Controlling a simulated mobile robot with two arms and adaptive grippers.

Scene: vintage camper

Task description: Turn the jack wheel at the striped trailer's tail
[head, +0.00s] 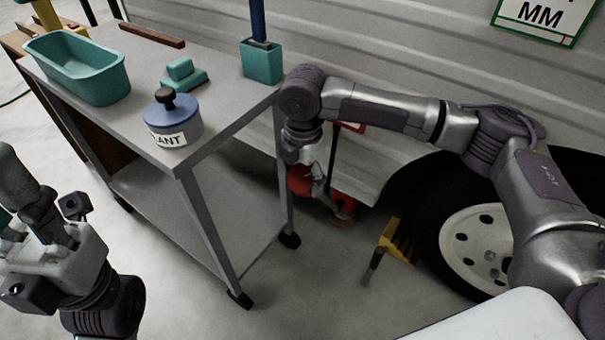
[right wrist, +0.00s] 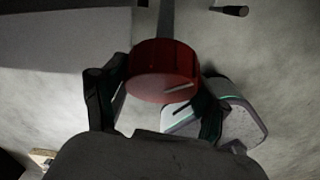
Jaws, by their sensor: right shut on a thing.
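The red jack wheel (head: 299,181) is low beside the camper's ribbed side, behind the cart's right legs. My right gripper (head: 319,188) reaches down to it and partly covers it. In the right wrist view the wheel (right wrist: 162,72) is a red round knob with a pale line on its face. My right gripper's fingers (right wrist: 155,100) stand on both sides of it, shut on it. My left gripper (head: 45,205) is at the lower left, away from the wheel, and its opening is unclear.
A grey wheeled cart (head: 225,135) stands left of my right arm, holding a teal tub (head: 85,70), a blue pot (head: 172,120) and a teal holder (head: 262,62). A yellow wheel chock (head: 397,240) lies near the camper's tyre (head: 440,235). Bare floor lies between cart and chock.

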